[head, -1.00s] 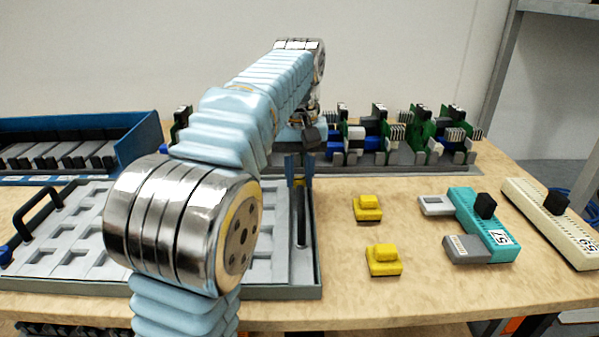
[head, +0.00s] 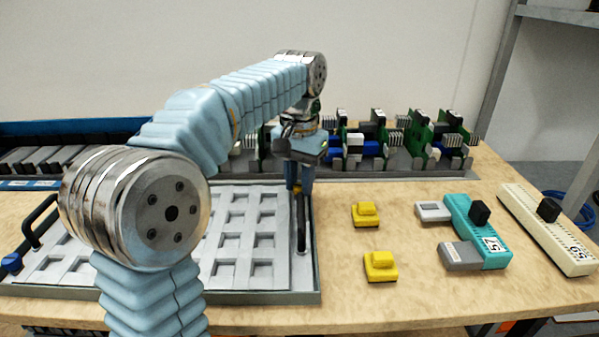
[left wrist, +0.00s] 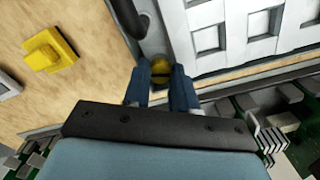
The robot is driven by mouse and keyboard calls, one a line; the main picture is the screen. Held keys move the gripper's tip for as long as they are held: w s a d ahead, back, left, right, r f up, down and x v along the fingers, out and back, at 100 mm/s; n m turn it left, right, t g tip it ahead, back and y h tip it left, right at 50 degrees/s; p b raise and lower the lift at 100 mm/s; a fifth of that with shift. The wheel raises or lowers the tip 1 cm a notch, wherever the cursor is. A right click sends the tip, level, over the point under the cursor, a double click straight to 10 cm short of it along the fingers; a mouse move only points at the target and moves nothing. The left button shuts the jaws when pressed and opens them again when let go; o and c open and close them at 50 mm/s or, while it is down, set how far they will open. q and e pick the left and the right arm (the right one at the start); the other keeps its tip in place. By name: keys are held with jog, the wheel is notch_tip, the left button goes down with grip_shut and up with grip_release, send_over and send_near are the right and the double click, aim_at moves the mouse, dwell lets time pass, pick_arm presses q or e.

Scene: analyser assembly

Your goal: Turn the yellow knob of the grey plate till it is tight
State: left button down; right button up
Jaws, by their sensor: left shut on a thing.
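The grey plate (head: 266,283), with rows of square pockets and a black handle on its left, lies on the table in front of me. My left gripper (head: 299,190) points down at the plate's far right corner. In the left wrist view its two blue fingers (left wrist: 165,80) are shut on the yellow knob (left wrist: 158,71), whose top shows between the fingertips. In the head view the fingers hide most of the knob. I cannot tell how tight the knob is. My right gripper is in no view.
Two loose yellow pieces (head: 365,214) (head: 380,266) lie right of the plate. Further right are a teal module (head: 484,238) and a cream module (head: 548,232). A rack of green boards (head: 415,140) stands behind; a blue bin (head: 75,125) is at back left.

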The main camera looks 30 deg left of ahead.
pick_arm(q)
jog(key=m+p, duration=0.1)
jog(key=m, duration=0.2)
jog(key=shift+m, duration=0.4)
jog(key=m, duration=0.4)
jog(key=shift+m, duration=0.3)
jog(key=m, duration=1.1)
jog(key=shift+m, duration=0.4)
jog(key=m, duration=0.4)
jog(key=shift+m, duration=0.3)
jog(key=m, duration=0.4)
jog(key=shift+r+m, duration=0.1)
jog(key=shift+m, duration=1.7)
